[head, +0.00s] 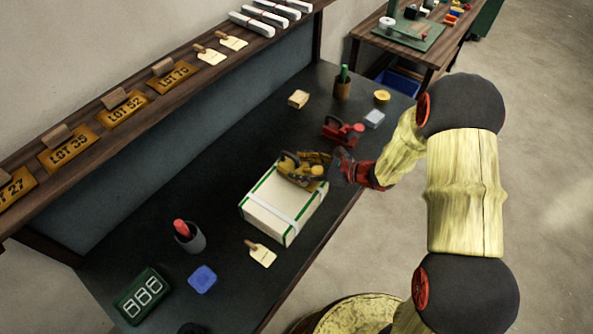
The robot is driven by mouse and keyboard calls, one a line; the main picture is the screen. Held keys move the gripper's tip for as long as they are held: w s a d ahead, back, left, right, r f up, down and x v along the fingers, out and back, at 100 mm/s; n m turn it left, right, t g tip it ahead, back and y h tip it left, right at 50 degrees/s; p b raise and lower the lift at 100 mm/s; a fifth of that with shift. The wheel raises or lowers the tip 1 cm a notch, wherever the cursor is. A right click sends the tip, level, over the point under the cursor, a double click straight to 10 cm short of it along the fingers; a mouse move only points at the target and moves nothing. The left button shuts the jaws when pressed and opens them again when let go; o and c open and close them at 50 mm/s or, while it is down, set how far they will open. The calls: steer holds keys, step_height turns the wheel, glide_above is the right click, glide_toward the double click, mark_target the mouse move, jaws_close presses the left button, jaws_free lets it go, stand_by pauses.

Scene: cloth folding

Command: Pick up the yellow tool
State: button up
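A yellow and dark shape (304,169) shows over the far end of a white box with green edges (281,208). It looks like the yellow tool, but I cannot clearly separate it from the fingers of my gripper (322,170). My arm reaches in from the right, and its dark and red wrist ends right beside this shape. The fingertips are too small and mixed with the yellow parts to show whether they are open or shut. I cannot tell whether the shape touches the box top.
A red dispenser (343,131) stands just behind my wrist. A cup with a green pen (342,87), a yellow roll (381,96) and a cream block (298,99) are farther back. A tag (261,253), blue block (202,279), pen cup (190,237) and green display (142,296) lie nearer. The bench's left middle is clear.

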steer(key=c, duration=1.4)
steer(key=shift+s, duration=0.1)
